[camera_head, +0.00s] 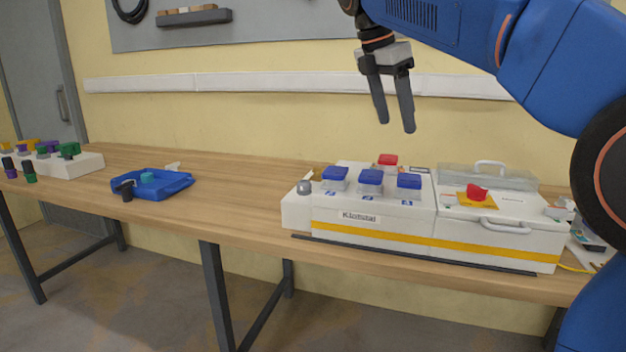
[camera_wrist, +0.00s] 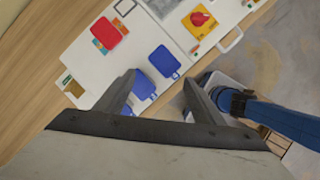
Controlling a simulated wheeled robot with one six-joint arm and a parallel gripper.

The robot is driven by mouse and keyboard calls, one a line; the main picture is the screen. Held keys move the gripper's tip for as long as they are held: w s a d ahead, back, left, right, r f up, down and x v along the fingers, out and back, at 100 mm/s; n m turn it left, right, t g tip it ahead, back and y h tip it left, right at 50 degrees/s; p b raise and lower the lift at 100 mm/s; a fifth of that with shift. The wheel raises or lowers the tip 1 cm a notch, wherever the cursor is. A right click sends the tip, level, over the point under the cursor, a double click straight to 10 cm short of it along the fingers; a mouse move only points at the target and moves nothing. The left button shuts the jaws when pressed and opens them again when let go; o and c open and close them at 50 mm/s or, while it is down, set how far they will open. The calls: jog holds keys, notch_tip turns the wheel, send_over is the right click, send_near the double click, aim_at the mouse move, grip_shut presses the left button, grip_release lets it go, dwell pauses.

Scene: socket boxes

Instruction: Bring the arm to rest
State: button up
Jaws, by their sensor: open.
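My gripper (camera_head: 396,128) is open and empty. It hangs with its fingers pointing down, above the white socket box (camera_head: 372,226) and apart from it. In the wrist view my gripper (camera_wrist: 158,82) has its fingers spread, with blue socket lids (camera_wrist: 165,61) in view below and beyond them. My arm (camera_head: 545,60) is blue and reaches in from the right side of the head view. The white box carries three blue lids in a row along its front and a red lid (camera_head: 387,160) behind them.
A white unit with a red rotary knob (camera_head: 477,192) on yellow adjoins the box at right. A blue tray (camera_head: 165,186) holds small parts at left. A white block (camera_head: 85,165) with coloured plugs stands at far left. The wooden table (camera_head: 235,200) is clear between tray and box.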

jog(key=s+d+f+m+y, duration=0.1)
jog(key=s+d+f+m, duration=0.2)
jog(key=s+f+m, duration=0.2)
jog(key=s+d+f+m+t+y, duration=0.1)
jog(key=s+d+f+m, duration=0.3)
jog(key=s+f, duration=0.5)
jog(key=s+d+f+m+y, duration=0.1)
jog(key=s+d+f+m, duration=0.3)
jog(key=f, duration=0.6)
jog(key=s+m, duration=0.2)
jog(key=s, duration=0.1)
jog(key=shift+f+t, duration=0.35)
jog(key=shift+t, duration=0.05)
jog(key=s+f+m, duration=0.2)
jog(key=f, duration=0.2)
jog(key=s+f+m, duration=0.2)
jog(key=s+f, duration=0.1)
jog(key=f, duration=0.1)
jog(key=s+f+m+t, duration=0.1)
jog(key=s+f+m, duration=0.2)
jog(key=f, duration=0.2)
jog(key=shift+s+d+f+y, duration=0.1)
jog(key=shift+s+d+y, duration=0.15)
jog(key=shift+d+y, duration=0.15)
jog(key=shift+c, duration=0.2)
